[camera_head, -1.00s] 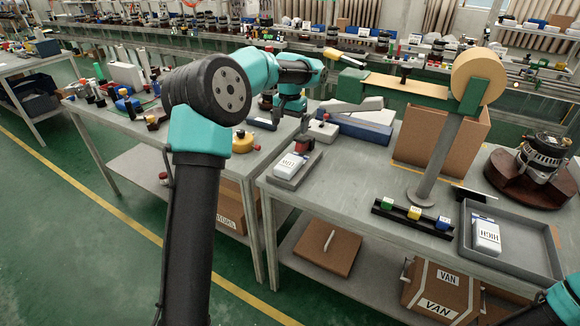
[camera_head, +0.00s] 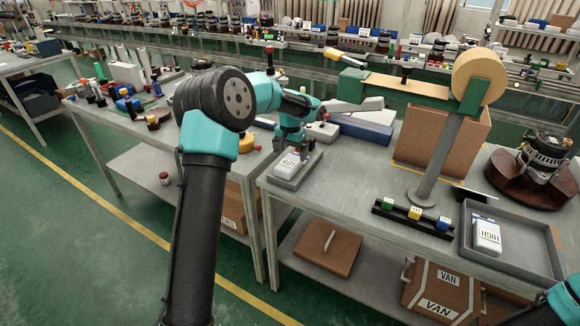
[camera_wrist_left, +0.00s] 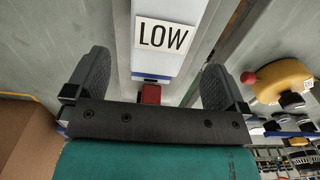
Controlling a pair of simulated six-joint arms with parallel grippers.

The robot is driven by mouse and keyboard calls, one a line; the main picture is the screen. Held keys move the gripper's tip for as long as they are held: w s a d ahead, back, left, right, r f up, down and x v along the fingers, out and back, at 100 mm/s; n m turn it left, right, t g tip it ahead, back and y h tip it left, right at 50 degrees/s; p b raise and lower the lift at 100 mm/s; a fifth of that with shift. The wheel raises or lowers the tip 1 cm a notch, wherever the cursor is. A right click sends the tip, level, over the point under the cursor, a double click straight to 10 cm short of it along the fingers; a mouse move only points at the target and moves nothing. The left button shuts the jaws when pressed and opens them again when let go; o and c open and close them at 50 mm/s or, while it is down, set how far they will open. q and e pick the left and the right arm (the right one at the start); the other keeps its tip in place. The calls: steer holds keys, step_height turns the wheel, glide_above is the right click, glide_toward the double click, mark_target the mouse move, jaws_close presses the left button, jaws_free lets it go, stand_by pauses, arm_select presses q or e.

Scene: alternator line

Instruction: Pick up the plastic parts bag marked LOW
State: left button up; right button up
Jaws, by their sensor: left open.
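The plastic parts bag marked LOW (camera_head: 288,163) is a white pack with a black-lettered label, lying in a small grey tray (camera_head: 283,183) at the left end of the near bench. My left gripper (camera_head: 294,149) is just behind and above it, pointing down. In the left wrist view the LOW bag (camera_wrist_left: 168,40) shows ahead of the gap between the two dark fingers of my left gripper (camera_wrist_left: 155,80), which are wide apart with nothing held. A red part (camera_wrist_left: 150,95) shows below the bag there. My right gripper is out of view.
A white bag marked HIGH (camera_head: 487,238) lies in a larger grey tray (camera_head: 520,262) at the right. A rack with green, yellow and blue blocks (camera_head: 414,213) and a post stand (camera_head: 440,160) are between. A yellow round part (camera_head: 243,143) sits on the left bench.

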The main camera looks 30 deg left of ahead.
mark_target(290, 161)
arm_select(q)
steer(key=shift+f, duration=2.6)
steer(key=shift+c, duration=0.3)
steer(key=c, duration=1)
steer(key=shift+c, duration=0.2)
steer(key=shift+r, duration=0.15)
